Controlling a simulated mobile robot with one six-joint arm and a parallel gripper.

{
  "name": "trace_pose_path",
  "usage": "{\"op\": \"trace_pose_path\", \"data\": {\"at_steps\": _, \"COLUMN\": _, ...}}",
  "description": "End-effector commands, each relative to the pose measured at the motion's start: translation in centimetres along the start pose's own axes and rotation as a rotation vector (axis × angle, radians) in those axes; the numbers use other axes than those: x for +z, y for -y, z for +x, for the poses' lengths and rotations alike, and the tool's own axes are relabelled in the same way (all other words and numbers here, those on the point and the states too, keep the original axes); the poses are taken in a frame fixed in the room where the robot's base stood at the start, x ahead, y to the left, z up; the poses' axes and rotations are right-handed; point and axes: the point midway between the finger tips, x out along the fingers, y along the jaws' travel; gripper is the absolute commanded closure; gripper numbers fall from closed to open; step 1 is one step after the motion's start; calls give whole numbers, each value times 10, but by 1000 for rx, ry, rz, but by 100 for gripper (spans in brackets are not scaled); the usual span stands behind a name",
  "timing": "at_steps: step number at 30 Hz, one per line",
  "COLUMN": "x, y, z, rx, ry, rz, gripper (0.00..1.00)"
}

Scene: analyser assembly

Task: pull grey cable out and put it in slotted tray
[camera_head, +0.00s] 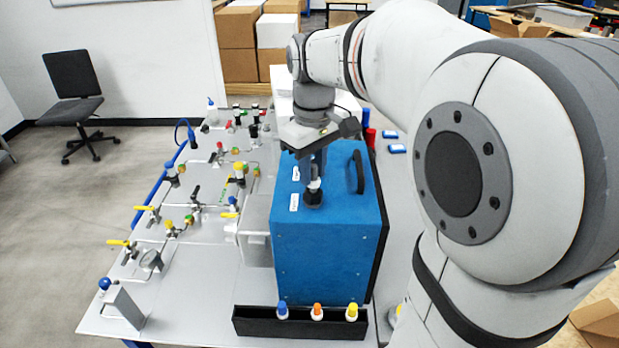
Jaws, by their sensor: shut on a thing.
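My gripper (317,170) points down over the top of the blue analyser box (325,245), near its left edge. It is shut on a small light-coloured piece, which looks like the grey cable's plug (314,184). The piece is directly above a dark round fitting on the box top; I cannot tell whether they touch. The rest of the cable cannot be made out. The black slotted tray (258,328) lies along the front of the box. Blue (282,312), orange (317,312) and yellow (352,312) capped plugs stand in it, with bare room at its left end.
A black handle (357,172) stands on the box top, right of my gripper. A panel of valves and pipes (190,200) fills the table to the left. Red and blue cylinders (369,137) stand behind the box. My arm covers the right side.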

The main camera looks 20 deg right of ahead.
Motion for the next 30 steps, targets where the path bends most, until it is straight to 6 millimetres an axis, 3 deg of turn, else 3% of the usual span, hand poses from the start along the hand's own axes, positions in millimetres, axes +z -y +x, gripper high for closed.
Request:
{"op": "trace_pose_path", "data": {"at_steps": 6, "x": -1, "y": -1, "z": -45, "rx": 2, "ry": -4, "rz": 0, "gripper": 96}}
{"op": "trace_pose_path", "data": {"at_steps": 12, "x": 0, "y": -1, "z": -76, "rx": 1, "ry": -2, "rz": 1, "gripper": 96}}
{"op": "trace_pose_path", "data": {"at_steps": 30, "x": 0, "y": -1, "z": -111, "rx": 0, "ry": 0, "rz": 1, "gripper": 96}}
